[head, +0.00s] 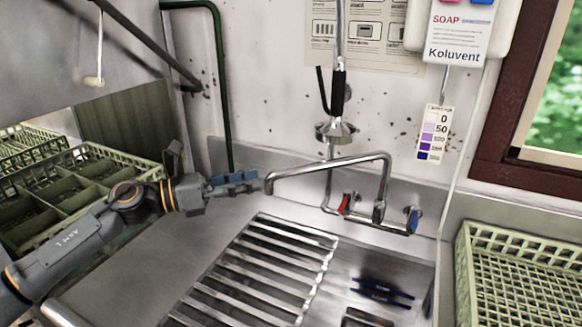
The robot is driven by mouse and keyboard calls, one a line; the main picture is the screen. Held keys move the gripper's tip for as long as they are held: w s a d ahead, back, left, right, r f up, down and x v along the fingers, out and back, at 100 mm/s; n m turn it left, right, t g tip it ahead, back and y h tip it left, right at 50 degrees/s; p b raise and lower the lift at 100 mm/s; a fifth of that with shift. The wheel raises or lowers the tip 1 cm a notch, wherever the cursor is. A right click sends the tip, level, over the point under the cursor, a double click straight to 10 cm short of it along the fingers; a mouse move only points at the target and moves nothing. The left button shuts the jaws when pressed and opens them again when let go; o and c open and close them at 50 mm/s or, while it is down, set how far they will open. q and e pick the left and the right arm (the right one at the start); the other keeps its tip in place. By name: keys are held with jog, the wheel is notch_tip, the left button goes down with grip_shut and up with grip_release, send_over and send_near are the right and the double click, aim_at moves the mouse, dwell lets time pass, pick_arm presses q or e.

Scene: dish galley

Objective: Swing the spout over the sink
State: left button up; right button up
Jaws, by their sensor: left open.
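The steel spout (325,165) stretches left from its bend at the right of the tap, and its tip turns down at the left end. A red-marked handle (345,203) and a blue-marked handle (413,220) sit below it. My left gripper (258,183) is open, with its blue fingers just left of the spout tip. A small gap seems to lie between them, though contact is hard to judge. The steel sink (345,262) lies below and to the right, partly cut off by the bottom edge. My right gripper is not in view.
A slatted metal rack (265,268) lies below the spout's left end. A spray hose (338,95) rises behind the spout. Green dish crates stand at the left (30,205) and right (520,270). Two dark blue strips (383,290) show in the sink area.

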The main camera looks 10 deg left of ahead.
aim_at(281, 175)
pick_arm(q)
jog(key=p+x, duration=0.3)
jog(key=x, duration=0.5)
jog(key=shift+w+d+r, duration=0.1)
jog(key=shift+r, duration=0.05)
jog(key=shift+w+d, duration=0.35)
jog(key=shift+d, duration=0.2)
grip_shut()
